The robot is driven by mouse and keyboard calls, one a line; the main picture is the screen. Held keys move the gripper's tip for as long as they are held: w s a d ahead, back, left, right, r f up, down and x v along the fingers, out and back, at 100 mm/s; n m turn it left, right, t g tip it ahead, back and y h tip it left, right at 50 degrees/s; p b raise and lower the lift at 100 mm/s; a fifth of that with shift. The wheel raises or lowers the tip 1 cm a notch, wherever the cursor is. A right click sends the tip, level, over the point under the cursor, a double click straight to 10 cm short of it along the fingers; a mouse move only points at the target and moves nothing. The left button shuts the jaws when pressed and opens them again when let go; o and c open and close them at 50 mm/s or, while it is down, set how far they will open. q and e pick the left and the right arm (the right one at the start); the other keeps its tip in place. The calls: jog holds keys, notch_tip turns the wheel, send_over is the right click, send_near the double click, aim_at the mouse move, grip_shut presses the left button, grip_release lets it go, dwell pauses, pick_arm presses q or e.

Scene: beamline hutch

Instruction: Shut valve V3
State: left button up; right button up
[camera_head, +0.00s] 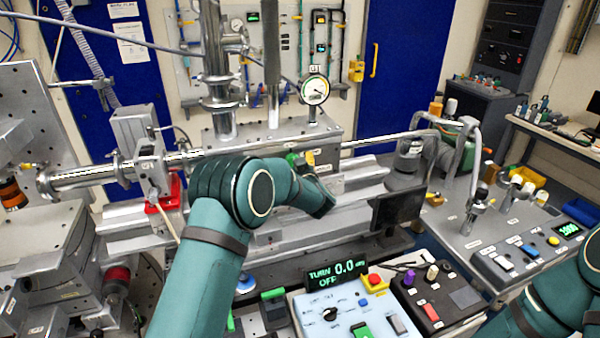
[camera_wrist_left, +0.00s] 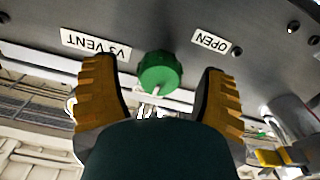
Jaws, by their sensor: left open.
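Valve V3 is a round green knob (camera_wrist_left: 160,72) on a grey metal surface in the left wrist view. A "V3 VENT" label (camera_wrist_left: 96,44) and an "OPEN" label (camera_wrist_left: 211,40) lie on either side of it, both upside down. My left gripper (camera_wrist_left: 160,90) is open, its yellow-orange ribbed fingers on either side of the knob, with gaps visible. In the head view the left gripper (camera_head: 302,160) is at the grey chamber block, where a bit of the green knob (camera_head: 291,158) shows; the hand hides much there. My right gripper is out of view.
A dial gauge (camera_head: 315,90) stands behind the hand, and a steel beam pipe (camera_head: 230,149) runs past it. A dark monitor panel (camera_head: 398,208) is to the right. A display (camera_head: 338,275) reads "TURN OFF 0.0". A control box (camera_head: 350,315) sits in front.

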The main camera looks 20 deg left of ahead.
pick_arm(q)
jog(key=v, duration=1.1)
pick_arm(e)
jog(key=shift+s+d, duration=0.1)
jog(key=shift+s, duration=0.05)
